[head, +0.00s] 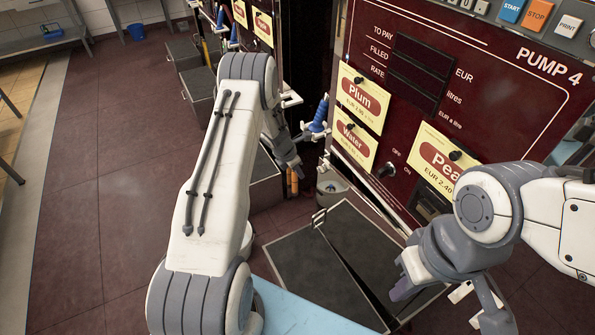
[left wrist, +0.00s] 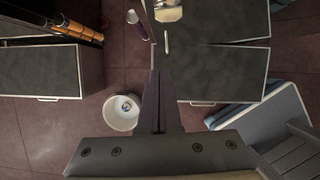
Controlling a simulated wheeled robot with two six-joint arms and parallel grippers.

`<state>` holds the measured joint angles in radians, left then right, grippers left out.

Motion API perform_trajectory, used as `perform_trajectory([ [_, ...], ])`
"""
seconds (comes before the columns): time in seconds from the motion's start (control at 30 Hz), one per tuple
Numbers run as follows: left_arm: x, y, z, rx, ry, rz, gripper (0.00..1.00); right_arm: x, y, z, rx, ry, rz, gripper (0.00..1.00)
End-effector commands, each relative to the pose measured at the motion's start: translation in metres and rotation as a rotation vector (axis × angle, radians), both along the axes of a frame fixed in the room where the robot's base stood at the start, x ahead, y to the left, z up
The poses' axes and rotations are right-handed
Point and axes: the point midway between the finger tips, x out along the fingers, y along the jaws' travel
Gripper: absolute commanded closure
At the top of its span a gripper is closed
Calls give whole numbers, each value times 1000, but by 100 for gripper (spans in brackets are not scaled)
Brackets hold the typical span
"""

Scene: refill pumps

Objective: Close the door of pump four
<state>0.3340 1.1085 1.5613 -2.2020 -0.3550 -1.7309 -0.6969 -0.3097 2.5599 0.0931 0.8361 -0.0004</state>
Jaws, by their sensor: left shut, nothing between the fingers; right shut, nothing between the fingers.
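Pump four's dark red front (head: 395,110) stands at the right in the head view, labelled PUMP 4, with yellow Plum, Water and pear price cards. I cannot tell for certain which panel is its door or how far it stands open. My left gripper (head: 297,165) is shut and empty, low beside the pump's left edge. In the left wrist view its fingers (left wrist: 158,105) are together above the floor and the edge of a dark-topped box. My right gripper (head: 404,287) is shut and empty, low in front of the pump.
Dark-topped boxes (head: 330,265) lie on the floor below the pump. A white bucket (left wrist: 121,112) stands beside them. A blue-handled nozzle (head: 320,115) hangs near my left gripper. Other pumps (head: 250,18) stand further back. The tiled floor (head: 100,180) at left is clear.

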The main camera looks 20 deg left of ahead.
Motion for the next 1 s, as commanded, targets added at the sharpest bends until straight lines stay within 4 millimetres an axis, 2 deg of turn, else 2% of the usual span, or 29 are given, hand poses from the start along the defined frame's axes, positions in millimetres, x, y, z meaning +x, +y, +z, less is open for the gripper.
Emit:
perform_trajectory([
  [0.1,-3,0,12,-1,-1,-2,100,0,0,-1,0,0,0,100],
  [0.17,-5,1,13,-2,0,-3,100,0,0,-3,0,0,0,100],
  [0.27,-8,2,9,-18,-7,-3,100,0,0,-18,0,0,0,100],
  [0.37,-13,3,0,-54,-30,-3,100,0,0,-47,0,0,0,100],
  [0.5,-24,7,-10,-122,-99,-5,100,0,0,-100,0,0,0,100],
  [0.7,-36,11,-10,-196,-243,-7,100,0,0,-161,0,0,0,100],
  [0.83,-42,14,-5,-216,-324,-6,100,0,0,-185,0,0,0,100],
  [1.0,-44,15,2,-224,-378,-6,100,0,0,-194,0,0,0,100],
])
